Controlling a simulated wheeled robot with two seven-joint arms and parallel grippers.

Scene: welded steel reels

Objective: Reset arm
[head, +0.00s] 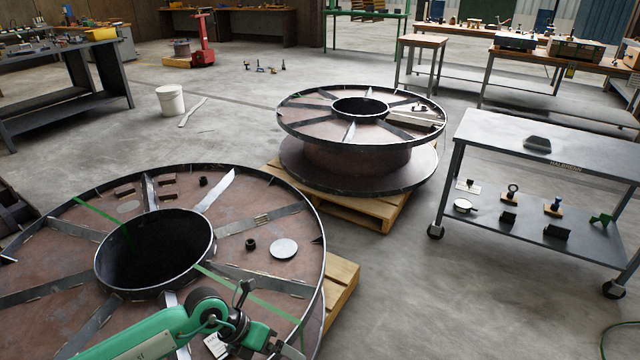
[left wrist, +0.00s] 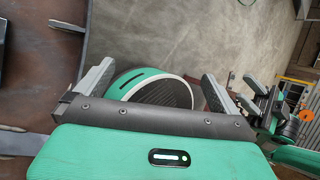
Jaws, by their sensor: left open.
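My left gripper (head: 280,343) is at the bottom of the head view, at the end of my green arm, over the near right part of the near steel reel (head: 130,205). In the left wrist view the left gripper (left wrist: 157,86) has its two grey fingers wide apart, with nothing held between them. The reel's brown face (left wrist: 40,60) shows at the left of that view. My right gripper does not show in the head view.
A second reel (head: 340,155) lies on a wooden pallet (head: 375,213) behind the near one. A grey cart (head: 590,150) with small tools stands at the right. A white bucket (head: 171,100) stands on the floor. Bare concrete floor (head: 450,290) lies between reels and cart.

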